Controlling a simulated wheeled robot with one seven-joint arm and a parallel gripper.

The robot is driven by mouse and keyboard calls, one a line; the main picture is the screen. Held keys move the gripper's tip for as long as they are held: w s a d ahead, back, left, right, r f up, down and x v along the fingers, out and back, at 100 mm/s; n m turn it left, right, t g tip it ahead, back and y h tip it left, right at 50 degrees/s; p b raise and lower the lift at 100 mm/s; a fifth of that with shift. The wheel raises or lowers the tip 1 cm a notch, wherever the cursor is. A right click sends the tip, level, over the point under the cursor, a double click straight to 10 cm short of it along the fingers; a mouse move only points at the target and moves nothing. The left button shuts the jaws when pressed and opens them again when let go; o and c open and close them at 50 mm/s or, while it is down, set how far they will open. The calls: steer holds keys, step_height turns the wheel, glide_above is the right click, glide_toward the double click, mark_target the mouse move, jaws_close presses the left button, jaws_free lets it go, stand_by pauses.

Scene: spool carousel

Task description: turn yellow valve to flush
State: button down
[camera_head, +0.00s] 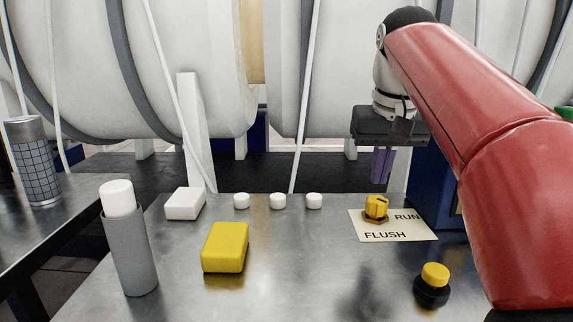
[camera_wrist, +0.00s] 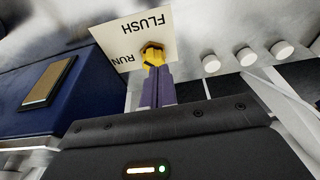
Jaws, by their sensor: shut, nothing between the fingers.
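The yellow valve (camera_head: 376,207) is a small yellow knob on a pale plate (camera_head: 400,232) marked RUN and FLUSH, on the right part of the metal table. RUN is to the knob's right, FLUSH below it in the head view. My gripper (camera_head: 382,180) is shut and empty, its purple fingers pointing down, seemingly above and behind the knob. In the wrist view the fingertips (camera_wrist: 157,68) overlap the lower part of the yellow knob (camera_wrist: 152,54); whether they touch it I cannot tell. The knob's exact pointing direction is unclear.
A yellow block (camera_head: 226,247), a grey cylinder with white top (camera_head: 130,250), a white block (camera_head: 185,204) and three white knobs (camera_head: 278,201) are left. Large white drums (camera_head: 190,60) stand behind.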

mark_target(376, 209)
steer(key=shift+d, duration=0.1)
steer(key=d+f+b, duration=0.1)
steer(key=f+b, duration=0.3)
steer(key=d+f+b, duration=0.1)
steer(key=f+b, duration=0.1)
steer(key=shift+w+d, duration=0.15)
steer(key=shift+d, duration=0.2)
stand_by(0.4)
steer(key=shift+w+a, duration=0.1)
steer(key=shift+w, duration=0.1)
stand_by(0.3)
